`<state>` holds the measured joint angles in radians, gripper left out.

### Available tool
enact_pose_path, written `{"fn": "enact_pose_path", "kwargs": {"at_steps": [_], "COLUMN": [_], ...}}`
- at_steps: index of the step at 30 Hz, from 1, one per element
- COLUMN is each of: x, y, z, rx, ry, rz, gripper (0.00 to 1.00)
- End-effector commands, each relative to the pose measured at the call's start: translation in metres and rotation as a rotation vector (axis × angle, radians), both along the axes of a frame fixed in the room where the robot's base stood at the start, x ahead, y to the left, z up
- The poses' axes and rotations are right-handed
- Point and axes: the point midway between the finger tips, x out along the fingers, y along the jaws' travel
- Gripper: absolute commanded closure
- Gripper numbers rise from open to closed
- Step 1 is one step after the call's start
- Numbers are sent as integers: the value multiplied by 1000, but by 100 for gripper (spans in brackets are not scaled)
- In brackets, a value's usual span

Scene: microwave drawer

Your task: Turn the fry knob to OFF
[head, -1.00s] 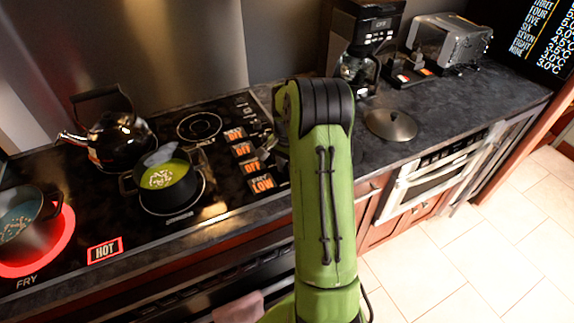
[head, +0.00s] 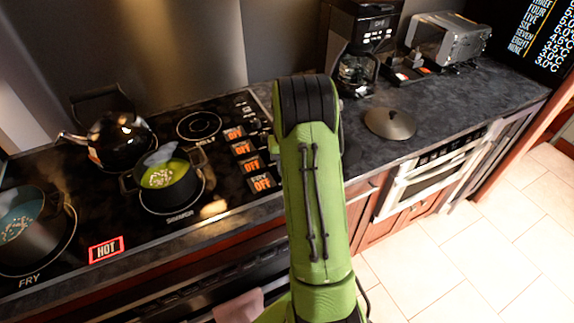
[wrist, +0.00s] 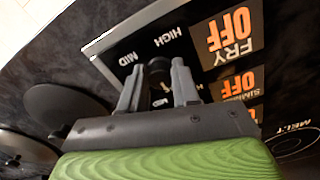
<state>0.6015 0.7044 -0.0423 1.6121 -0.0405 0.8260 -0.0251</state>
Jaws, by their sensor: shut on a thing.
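The fry knob (wrist: 158,68) is a small dark knob on the cooktop's control strip, between my fingers in the wrist view. My gripper (wrist: 157,80) is shut on it, one grey finger on each side. The fry label (wrist: 229,36) beside it reads "FRY OFF" in orange; it also shows in the head view (head: 262,182). The fry burner (head: 72,225) at the left is dark, with a pot (head: 30,225) on it. In the head view, my green arm hides the gripper and the knob.
A lit "HOT" sign (head: 106,249) is at the cooktop's front. A pot of green soup (head: 165,178) and a kettle (head: 120,138) stand on other burners. A round lid (head: 390,122) lies right of my arm. A coffee maker (head: 360,45) and a toaster (head: 448,38) stand at the back.

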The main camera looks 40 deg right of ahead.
Motion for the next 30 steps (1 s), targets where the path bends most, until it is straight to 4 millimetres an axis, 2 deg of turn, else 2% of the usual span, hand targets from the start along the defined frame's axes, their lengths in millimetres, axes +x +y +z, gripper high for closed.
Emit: {"fn": "enact_pose_path", "kwargs": {"at_steps": [19, 20, 21, 24, 30], "x": [1, 1, 1, 1, 0], "y": [-1, -1, -1, 0, 0], "z": [1, 1, 1, 1, 0], "rx": [-3, -3, -3, -2, -1], "ry": [-4, -4, -4, -3, -2], "rz": [48, 48, 48, 48, 47], "gripper": [100, 65, 59, 44, 44]}}
